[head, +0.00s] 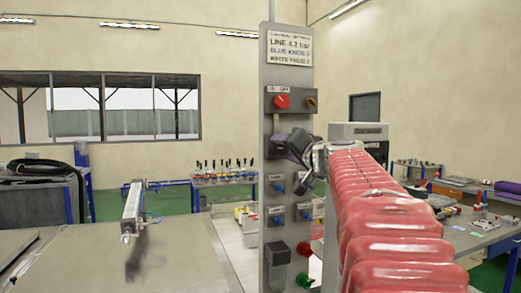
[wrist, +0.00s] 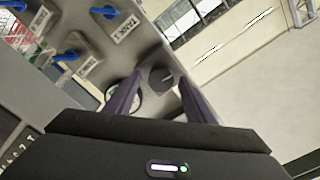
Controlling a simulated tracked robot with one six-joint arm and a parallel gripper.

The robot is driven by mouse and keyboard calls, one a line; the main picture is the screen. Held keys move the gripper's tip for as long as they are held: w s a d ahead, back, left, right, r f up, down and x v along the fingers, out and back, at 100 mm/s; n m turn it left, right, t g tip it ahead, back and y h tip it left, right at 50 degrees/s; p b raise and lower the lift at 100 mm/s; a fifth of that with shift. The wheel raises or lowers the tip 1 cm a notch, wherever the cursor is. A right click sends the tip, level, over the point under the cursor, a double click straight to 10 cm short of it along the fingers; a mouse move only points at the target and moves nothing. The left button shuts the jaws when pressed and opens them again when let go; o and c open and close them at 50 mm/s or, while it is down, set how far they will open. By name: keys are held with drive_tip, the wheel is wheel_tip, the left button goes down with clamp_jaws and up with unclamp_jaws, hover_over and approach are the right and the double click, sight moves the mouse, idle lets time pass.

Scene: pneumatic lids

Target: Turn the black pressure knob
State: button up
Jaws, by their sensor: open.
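The black knob (wrist: 162,77) is a dark round dial with a pale pointer line on the grey panel. In the wrist view it shows between the tips of my gripper (wrist: 160,83). My gripper is open, one purple-grey finger on each side of the knob; I cannot tell whether either touches it. A round white-faced gauge (wrist: 118,101) is partly hidden behind the left finger. In the head view my gripper (head: 285,148) is against the middle of the panel column (head: 286,73) and hides the knob.
Blue valve handles (wrist: 66,56) with tank labels are near the knob. A grey table (head: 110,255) stands left.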

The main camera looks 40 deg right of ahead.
drive_tip(key=c, duration=1.1)
drive_tip(key=shift+o, duration=0.2)
drive_tip(key=shift+m, duration=0.4)
drive_tip(key=m, duration=0.3)
drive_tip(key=shift+d+f, duration=0.1)
drive_tip(key=shift+f+m, duration=0.1)
drive_tip(key=shift+m, duration=1.6)
drive_tip(key=o, duration=1.1)
drive_tip(key=shift+c, duration=0.2)
